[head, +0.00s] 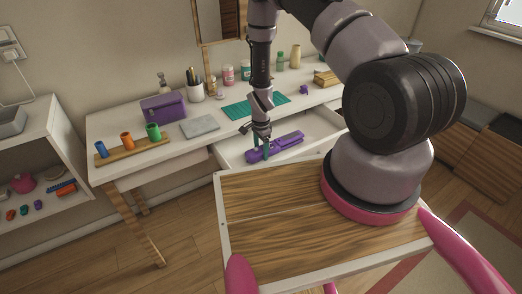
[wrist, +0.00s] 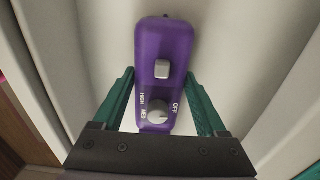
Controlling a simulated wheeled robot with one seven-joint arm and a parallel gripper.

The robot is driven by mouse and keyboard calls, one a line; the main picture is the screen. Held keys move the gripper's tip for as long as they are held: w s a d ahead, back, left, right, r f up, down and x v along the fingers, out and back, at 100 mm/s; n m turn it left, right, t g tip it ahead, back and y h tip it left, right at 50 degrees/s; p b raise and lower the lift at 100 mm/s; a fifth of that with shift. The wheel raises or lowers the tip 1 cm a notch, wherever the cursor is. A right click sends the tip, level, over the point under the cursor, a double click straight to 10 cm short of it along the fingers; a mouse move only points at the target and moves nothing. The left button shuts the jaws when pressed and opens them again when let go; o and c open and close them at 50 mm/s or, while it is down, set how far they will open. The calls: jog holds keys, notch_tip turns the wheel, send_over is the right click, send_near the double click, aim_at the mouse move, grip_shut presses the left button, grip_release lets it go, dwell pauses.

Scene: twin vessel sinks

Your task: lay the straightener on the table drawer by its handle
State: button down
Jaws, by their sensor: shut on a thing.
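The purple straightener (head: 288,142) lies lengthwise over the white floor of the open table drawer (head: 230,151). I cannot tell whether it touches the drawer floor. My gripper (head: 261,152) points down at the straightener's near left end. In the wrist view the purple handle (wrist: 163,58), with a grey button and an OFF, MED, HIGH dial, sits between the teal fingers of my gripper (wrist: 163,100). The gripper is shut on this handle. The straightener's far end is outside the wrist view.
A wooden-topped surface (head: 270,210) is in front of the drawer. Drawer walls flank the straightener.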

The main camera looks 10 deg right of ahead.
grip_release()
jog(key=shift+f, duration=0.1)
notch_tip(320, 180, up, 42)
jog(key=s+d+r+n+t+y, duration=0.1)
jog(key=d+n+t+y, duration=0.1)
jog(key=n+t, duration=0.15)
jog(key=s+d+r+n+t, duration=0.2)
jog(key=s+r+n, duration=0.1)
jog(key=s+r, duration=0.6)
jog(key=s+d+r+n+t, duration=0.1)
jog(key=s+r+n, duration=0.3)
jog(key=s+r, duration=0.6)
jog(key=shift+s+d+t, duration=0.35)
jog(key=shift+s+d, duration=0.05)
jog(key=shift+s, duration=0.8)
jog(key=shift+r, duration=0.1)
